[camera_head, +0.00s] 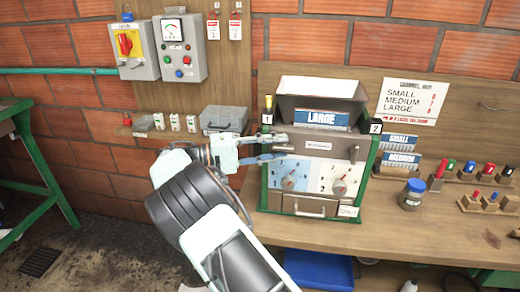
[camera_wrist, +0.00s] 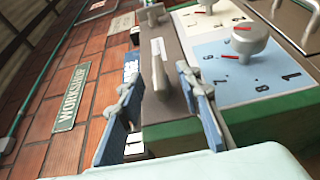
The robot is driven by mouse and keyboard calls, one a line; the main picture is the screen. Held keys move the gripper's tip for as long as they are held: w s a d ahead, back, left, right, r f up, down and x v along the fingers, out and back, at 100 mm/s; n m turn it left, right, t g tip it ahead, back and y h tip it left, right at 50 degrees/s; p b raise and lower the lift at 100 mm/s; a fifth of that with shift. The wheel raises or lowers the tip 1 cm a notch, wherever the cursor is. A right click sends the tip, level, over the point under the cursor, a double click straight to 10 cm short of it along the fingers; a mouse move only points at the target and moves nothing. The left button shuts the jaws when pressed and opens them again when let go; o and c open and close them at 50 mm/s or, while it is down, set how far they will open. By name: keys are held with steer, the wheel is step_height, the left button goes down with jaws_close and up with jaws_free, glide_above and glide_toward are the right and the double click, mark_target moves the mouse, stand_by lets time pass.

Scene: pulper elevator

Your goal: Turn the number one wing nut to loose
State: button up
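The pulper (camera_head: 318,146) stands on the wooden bench with a number 1 tag (camera_head: 267,119) at its upper left and a number 2 tag (camera_head: 375,127) at its upper right. My gripper (camera_head: 284,147) is at the machine's upper left front, below the number 1 tag. In the wrist view my gripper (camera_wrist: 158,80) is open, one finger on each side of the grey number one wing nut (camera_wrist: 159,66). Contact cannot be told. This nut is not clear in the head view. The number two wing nut (camera_head: 353,152) is at the plate's right end.
Two dials (camera_head: 340,187) are on the machine's front below the plate. A LARGE block (camera_head: 321,119) sits on top. A switch box (camera_head: 181,48) is on the wall board.

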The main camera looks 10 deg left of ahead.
steer(key=v, duration=1.1)
steer(key=shift+a, duration=0.1)
